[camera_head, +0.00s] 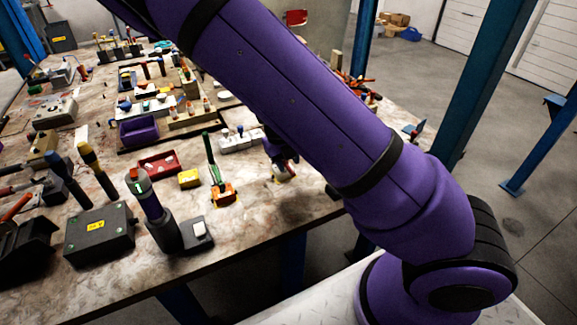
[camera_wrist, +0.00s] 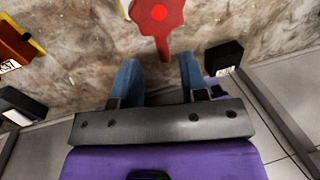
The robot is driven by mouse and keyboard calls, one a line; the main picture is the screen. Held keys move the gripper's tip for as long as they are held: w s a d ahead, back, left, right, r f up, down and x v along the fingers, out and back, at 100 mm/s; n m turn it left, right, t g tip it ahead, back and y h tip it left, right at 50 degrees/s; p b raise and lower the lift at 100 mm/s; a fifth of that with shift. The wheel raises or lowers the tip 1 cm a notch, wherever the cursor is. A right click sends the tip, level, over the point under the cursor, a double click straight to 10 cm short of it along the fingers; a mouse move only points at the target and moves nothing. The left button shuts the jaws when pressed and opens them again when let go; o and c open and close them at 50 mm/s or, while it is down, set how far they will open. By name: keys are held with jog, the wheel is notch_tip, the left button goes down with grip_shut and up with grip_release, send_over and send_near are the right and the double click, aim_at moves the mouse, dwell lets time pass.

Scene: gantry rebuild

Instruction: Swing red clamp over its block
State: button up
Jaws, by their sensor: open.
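A red part that looks like the clamp (camera_wrist: 160,14) is at the top middle of the wrist view, with a bright red round spot on it. Its narrow tail points down toward my gripper (camera_wrist: 160,60). The two blue fingers are apart, one on each side of the tail's end, with no clear contact. In the head view, my gripper (camera_head: 285,160) is low by the table's near right edge, partly behind my arm. A small red and pale piece (camera_head: 284,172) shows just below it. I cannot make out the clamp's block.
An orange holder with a green handle (camera_head: 222,192) stands left of my gripper, with a yellow block (camera_head: 189,178) and a red tray (camera_head: 160,164) beyond. In the wrist view, a black block (camera_wrist: 223,57) sits close right of the fingers. The table's edge is close.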

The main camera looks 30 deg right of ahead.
notch_tip(320, 180, up, 8)
jog(key=a, duration=0.1)
jog(key=shift+a, duration=0.3)
dwell(0.4)
jog(key=s+d+r+m+t+y, duration=0.1)
jog(key=s+r+m+t, duration=0.1)
jog(key=s+r+m, duration=1)
jog(key=s+d+r+m+t+y, duration=0.1)
jog(key=s+d+r+m+t, duration=0.1)
jog(key=s+r+m, duration=1.1)
notch_tip(320, 180, up, 2)
jog(key=m+t, duration=0.1)
jog(key=m, duration=0.9)
jog(key=shift+d+m, duration=0.2)
jog(key=shift+m, duration=0.2)
